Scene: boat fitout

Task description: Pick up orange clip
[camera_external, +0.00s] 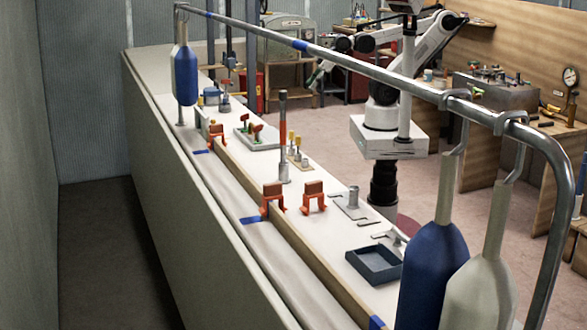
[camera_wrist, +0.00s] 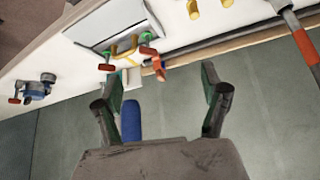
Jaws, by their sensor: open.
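Orange clips stand along the white deck in the external view: one far off near the rail (camera_external: 216,132), one in the middle at the wooden edge strip (camera_external: 273,197), and one just right of it (camera_external: 313,195). The frames do not tell which one the task names. In the wrist view an orange piece (camera_wrist: 158,66), which looks like the far clip, shows between my fingertips, apparently beyond them. My gripper (camera_wrist: 162,75) is open and empty, its two green-and-dark fingers wide apart. In the external view my gripper (camera_external: 318,75) is small, partly behind the rail.
A long metal rail (camera_external: 350,68) runs above the deck, with a far blue fender (camera_external: 185,76) and near blue (camera_external: 432,275) and white fenders (camera_external: 480,288) hanging from it. An orange-topped post (camera_external: 283,130), a tray with red-handled valves (camera_external: 258,140) and a dark tray (camera_external: 374,264) stand on the deck.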

